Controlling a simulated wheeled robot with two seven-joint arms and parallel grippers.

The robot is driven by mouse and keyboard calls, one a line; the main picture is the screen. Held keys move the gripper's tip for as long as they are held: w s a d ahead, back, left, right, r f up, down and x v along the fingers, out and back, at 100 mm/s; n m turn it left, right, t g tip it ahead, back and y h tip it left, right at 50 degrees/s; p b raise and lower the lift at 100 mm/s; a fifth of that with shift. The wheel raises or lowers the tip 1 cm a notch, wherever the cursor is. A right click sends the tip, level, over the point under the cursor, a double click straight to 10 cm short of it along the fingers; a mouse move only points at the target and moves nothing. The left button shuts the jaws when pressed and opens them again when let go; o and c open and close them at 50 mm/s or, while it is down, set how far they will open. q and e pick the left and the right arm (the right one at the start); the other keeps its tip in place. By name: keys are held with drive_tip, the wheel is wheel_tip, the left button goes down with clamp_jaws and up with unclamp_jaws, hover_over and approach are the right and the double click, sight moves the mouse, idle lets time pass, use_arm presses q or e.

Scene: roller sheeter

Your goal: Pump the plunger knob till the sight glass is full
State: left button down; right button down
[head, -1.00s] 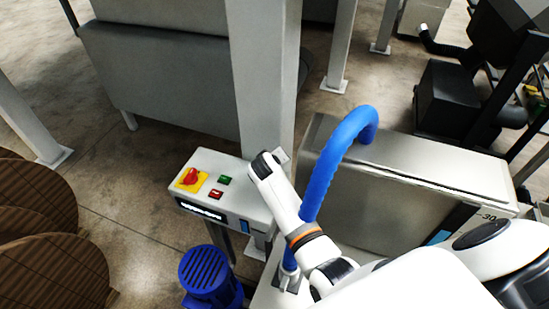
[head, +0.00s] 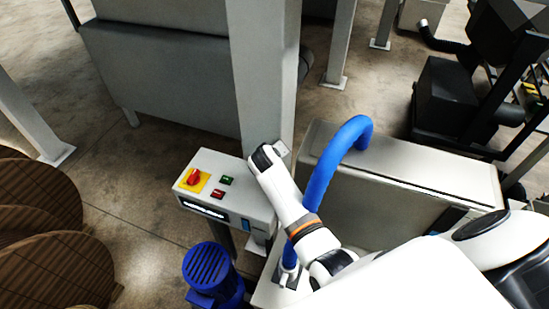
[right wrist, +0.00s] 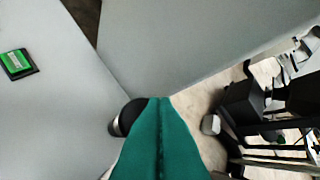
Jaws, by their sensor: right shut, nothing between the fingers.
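My right gripper (right wrist: 160,100) shows in the right wrist view as two green fingers, shut with nothing between them. A dark rounded knob-like part (right wrist: 126,118) with a grey band sits just left of the fingertips, partly hidden behind them. I cannot tell whether it is the plunger knob or whether the fingers touch it. In the head view my right arm comes in from the lower right and ends by the grey post; its fingers are hidden there. The sight glass cannot be made out. My left gripper is not in view.
A grey control box (head: 228,215) carries a red knob on yellow (head: 194,180), a green button (head: 227,181) and a red button (head: 217,194). A blue hose (head: 322,178) arches beside my arm. A blue motor (head: 210,270) and wooden reels (head: 62,268) stand lower left.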

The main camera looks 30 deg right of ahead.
drive_tip(key=shift+r, duration=2.5)
